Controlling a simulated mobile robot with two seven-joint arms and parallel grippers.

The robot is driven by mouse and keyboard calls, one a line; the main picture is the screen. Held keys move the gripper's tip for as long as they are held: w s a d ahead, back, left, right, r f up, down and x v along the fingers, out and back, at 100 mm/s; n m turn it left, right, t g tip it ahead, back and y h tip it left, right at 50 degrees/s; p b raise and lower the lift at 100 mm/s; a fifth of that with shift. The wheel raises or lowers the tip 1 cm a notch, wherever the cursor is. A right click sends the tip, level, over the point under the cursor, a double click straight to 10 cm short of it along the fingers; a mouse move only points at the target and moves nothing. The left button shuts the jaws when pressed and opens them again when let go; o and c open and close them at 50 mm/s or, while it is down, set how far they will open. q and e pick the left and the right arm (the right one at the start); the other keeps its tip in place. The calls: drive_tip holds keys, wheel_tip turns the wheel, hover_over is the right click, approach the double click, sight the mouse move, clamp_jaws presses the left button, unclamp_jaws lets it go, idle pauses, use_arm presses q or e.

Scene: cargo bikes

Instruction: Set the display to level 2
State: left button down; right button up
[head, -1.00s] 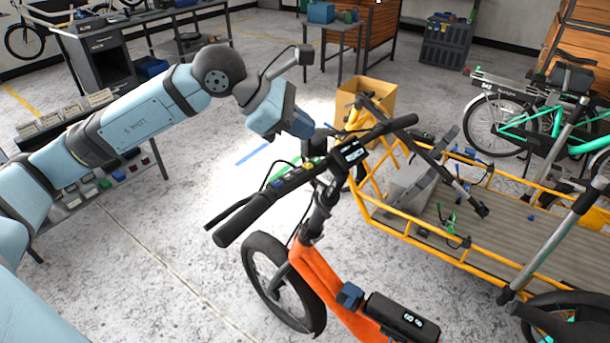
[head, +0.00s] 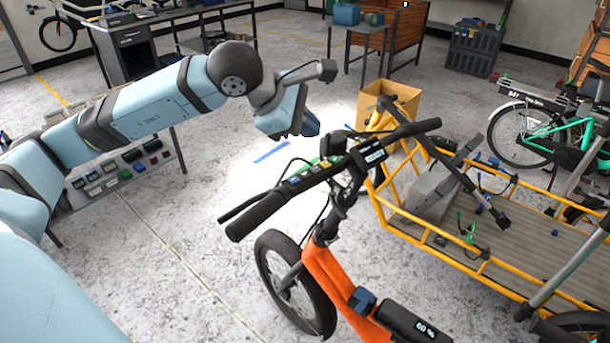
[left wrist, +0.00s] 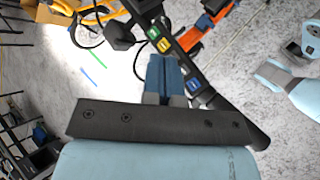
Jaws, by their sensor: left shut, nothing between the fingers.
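My left gripper (head: 309,125) is shut and empty. It appears above and behind the bar; its blue fingers (left wrist: 164,72) overlap the pad's edge in the wrist view. Contact is not visible. My right gripper is out of view.
A yellow-framed cargo bed (head: 480,270) lies right of the handlebar. A cardboard box (head: 390,100) stands behind it. A low shelf (head: 120,175) with small boxes is beyond my left arm. Grey floor is clear left of the front wheel (head: 295,283).

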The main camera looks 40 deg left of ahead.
sight(306, 175)
use_arm(q)
wheel_tip(306, 175, down, 6)
drive_tip(key=b, duration=0.3)
drive_tip(key=shift+s+f+b, duration=0.15)
drive_tip(key=shift+f+b, duration=0.05)
drive_tip(key=shift+b, duration=0.2)
drive_tip(key=shift+f, duration=0.2)
drive_tip(key=shift+r, duration=0.1)
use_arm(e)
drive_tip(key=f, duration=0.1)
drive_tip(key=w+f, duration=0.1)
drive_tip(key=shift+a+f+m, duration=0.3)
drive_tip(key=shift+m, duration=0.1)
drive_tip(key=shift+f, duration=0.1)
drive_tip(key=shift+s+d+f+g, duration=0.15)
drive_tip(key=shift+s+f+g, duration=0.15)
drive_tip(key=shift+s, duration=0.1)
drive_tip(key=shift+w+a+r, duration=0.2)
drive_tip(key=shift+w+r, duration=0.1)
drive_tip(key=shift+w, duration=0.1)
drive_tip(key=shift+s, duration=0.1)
